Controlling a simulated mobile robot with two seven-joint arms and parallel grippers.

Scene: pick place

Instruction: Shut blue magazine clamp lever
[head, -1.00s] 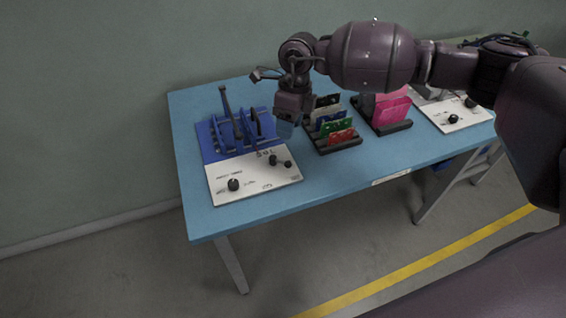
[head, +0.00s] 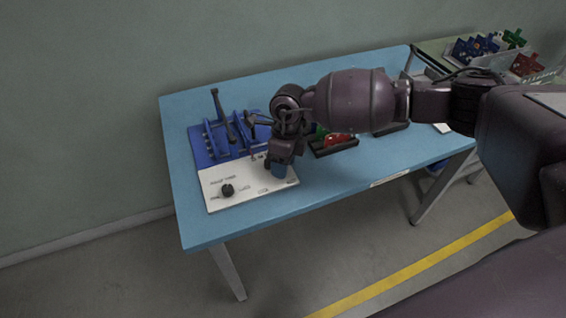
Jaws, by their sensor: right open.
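The blue magazine (head: 205,150) stands at the back of a white panel on the left part of the blue table. Its dark clamp lever (head: 221,115) sticks up steeply at the magazine's left side, with a knob at its top. My right gripper (head: 278,170) is open, pointing down over the right part of the white panel, to the right of and in front of the lever and apart from it. My wrist hides the panel's right side and part of the magazine's right end. My left gripper is not in view.
A dark rack with a red board (head: 338,139) stands right of my gripper, partly hidden by my arm. A bin of coloured boards (head: 490,60) is at the far right. The table (head: 225,225) is clear in front.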

